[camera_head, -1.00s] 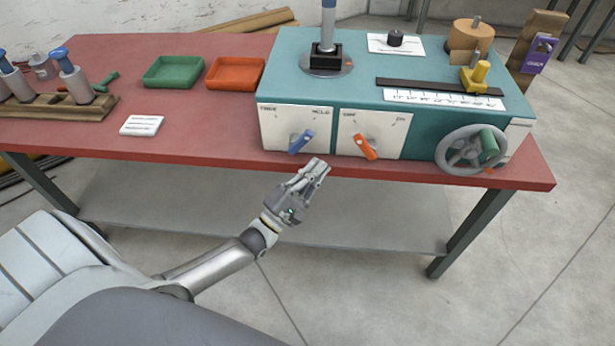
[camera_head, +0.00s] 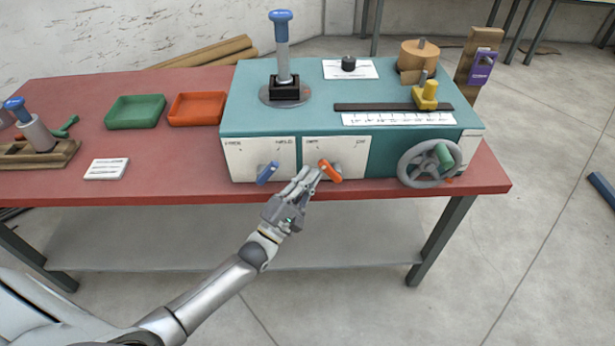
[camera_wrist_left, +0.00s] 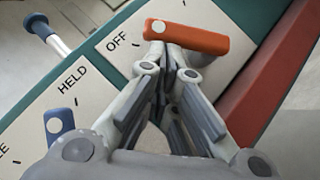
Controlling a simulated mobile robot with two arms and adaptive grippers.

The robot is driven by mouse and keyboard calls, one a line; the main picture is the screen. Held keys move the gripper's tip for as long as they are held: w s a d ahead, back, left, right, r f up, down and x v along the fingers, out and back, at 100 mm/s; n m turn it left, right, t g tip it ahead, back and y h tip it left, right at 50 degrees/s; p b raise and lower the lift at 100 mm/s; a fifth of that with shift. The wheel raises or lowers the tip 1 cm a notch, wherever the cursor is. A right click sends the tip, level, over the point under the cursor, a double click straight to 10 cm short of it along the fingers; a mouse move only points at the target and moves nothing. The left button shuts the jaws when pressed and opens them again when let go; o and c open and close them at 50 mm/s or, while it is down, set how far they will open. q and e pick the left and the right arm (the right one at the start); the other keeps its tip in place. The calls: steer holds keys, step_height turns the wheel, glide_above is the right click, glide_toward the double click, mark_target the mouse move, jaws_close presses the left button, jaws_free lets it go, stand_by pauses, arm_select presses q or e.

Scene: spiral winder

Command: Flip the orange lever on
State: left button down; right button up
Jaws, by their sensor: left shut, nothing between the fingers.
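The orange lever (camera_head: 330,171) sits on the right white panel at the front of the teal machine. It tilts with its upper end to the left, toward the OFF mark. In the left wrist view the orange lever (camera_wrist_left: 188,37) lies just beyond the fingertips, on the panel with the word OFF. My left gripper (camera_head: 311,173) is shut and empty, its tips right beside the lever's left side. In the left wrist view the left gripper (camera_wrist_left: 168,57) seems to reach the lever; I cannot tell for sure whether it touches. My right gripper is not in view.
A blue lever (camera_head: 267,173) is on the left panel, close to my left gripper. A grey handwheel (camera_head: 431,163) is at the machine's right front. A green tray (camera_head: 136,111) and an orange tray (camera_head: 197,108) stand left of the machine on the red table (camera_head: 190,186).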

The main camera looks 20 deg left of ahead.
mark_target(322, 162)
arm_select(q)
steer(key=shift+r+m+g+h+p, duration=0.3)
steer(key=shift+m+p, duration=0.1)
steer(key=shift+p, duration=0.2)
steer(key=r+m+g+p, duration=0.1)
steer(key=m+p, duration=0.1)
steer(key=p, duration=0.1)
steer(key=d+r+m+g+p, duration=0.1)
steer(key=g+p, duration=0.1)
steer(key=p, duration=0.2)
steer(key=d+r+m+g+p, duration=0.1)
steer(key=r+m+p, duration=0.1)
steer(key=p, duration=0.1)
steer(key=shift+w+m+g+p, duration=0.3)
steer(key=shift+w+p, duration=0.05)
steer(key=shift+w, duration=0.05)
steer(key=shift+w+d+p, duration=0.1)
steer(key=shift+p, duration=0.2)
steer(key=shift+d+r, duration=0.1)
steer(key=shift+d, duration=0.15)
steer(key=shift+w+d+r, duration=0.2)
steer(key=shift+w+d, duration=0.15)
steer(key=shift+d, duration=0.3)
steer(key=shift+w+d+r, duration=0.2)
steer(key=shift+w+d, duration=0.15)
steer(key=shift+d, duration=0.4)
